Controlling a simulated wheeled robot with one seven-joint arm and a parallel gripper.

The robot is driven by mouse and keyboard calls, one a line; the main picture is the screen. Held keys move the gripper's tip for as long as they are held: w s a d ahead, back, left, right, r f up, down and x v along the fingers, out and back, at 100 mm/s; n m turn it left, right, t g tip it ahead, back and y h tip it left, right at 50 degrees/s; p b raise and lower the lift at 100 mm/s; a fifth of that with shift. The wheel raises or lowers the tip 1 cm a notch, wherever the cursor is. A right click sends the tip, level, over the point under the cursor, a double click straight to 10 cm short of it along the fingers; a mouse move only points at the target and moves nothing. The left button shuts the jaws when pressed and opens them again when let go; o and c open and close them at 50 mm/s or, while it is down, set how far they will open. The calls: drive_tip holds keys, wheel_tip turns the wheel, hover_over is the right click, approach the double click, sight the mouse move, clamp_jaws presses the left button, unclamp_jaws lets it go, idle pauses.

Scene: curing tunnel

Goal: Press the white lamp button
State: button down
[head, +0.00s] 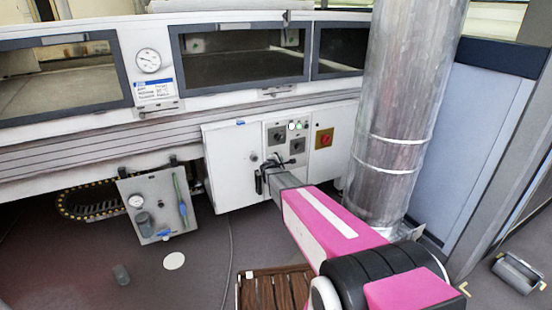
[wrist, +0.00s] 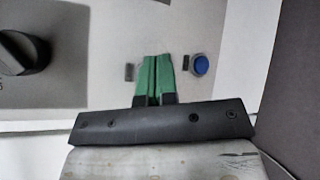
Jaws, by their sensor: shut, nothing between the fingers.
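The white lamp button (head: 291,126) is a small bright dot high on the grey panel of the white control cabinet in the head view, beside a green lamp (head: 299,126). I cannot make the white button out in the wrist view; the fingers may cover it. My gripper (head: 273,163) is in front of the cabinet, appearing below the lamps in the head view. In the wrist view its green fingertips (wrist: 156,78) are together and empty, pointing at the grey panel. A blue button (wrist: 200,65) is just right of the fingertips. I cannot tell whether they touch the panel.
A black knob (wrist: 20,52) stands out at the left in the wrist view. A red switch on a yellow plate (head: 324,138) is right of the grey panel. A large metal duct (head: 405,100) rises close to the cabinet's right. A gauge board (head: 158,205) hangs at left.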

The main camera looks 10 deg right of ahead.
drive_tip(key=shift+w, duration=0.1)
idle(0.6)
drive_tip(key=shift+w+a+f, duration=0.1)
drive_tip(key=shift+w, duration=0.25)
drive_tip(key=shift+w+a, duration=0.1)
drive_tip(key=shift+w, duration=0.25)
idle(0.7)
drive_tip(key=shift+s, duration=0.1)
drive_tip(key=shift+s+d, duration=0.2)
drive_tip(key=shift+s, duration=0.45)
drive_tip(key=shift+s, duration=0.15)
drive_tip(key=shift+s+d, duration=0.25)
drive_tip(key=shift+s, duration=0.5)
drive_tip(key=shift+s+d, duration=0.3)
drive_tip(key=shift+s, duration=0.45)
drive_tip(key=shift+s+d, duration=0.25)
drive_tip(key=shift+s, duration=0.5)
